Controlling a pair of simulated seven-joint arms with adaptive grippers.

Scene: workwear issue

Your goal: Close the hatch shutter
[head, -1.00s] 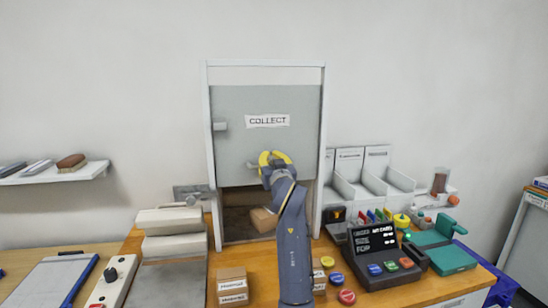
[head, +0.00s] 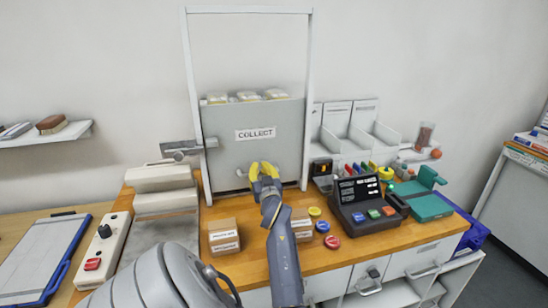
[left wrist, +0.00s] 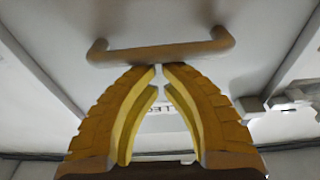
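The grey hatch shutter (head: 222,125), labelled COLLECT, stands low in its white frame (head: 192,95). Its top edge is well below the frame's top bar, and its bottom is close to the counter. I cannot tell whether it touches. My left gripper (head: 263,168) is at the shutter's handle (head: 241,173), which it partly hides. In the left wrist view, the left gripper's yellow fingers (left wrist: 160,72) are drawn together, tips at the middle of the handle bar (left wrist: 185,50). The bar runs across the tips, not between the fingers. My right gripper is not in view.
Wrapped packs (head: 247,96) show above the shutter's top edge. Small cartons (head: 224,238) stand on the counter on both sides of my left arm. A dark keypad terminal (head: 360,200) is at right; a control box with a red button (head: 105,250) is at left.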

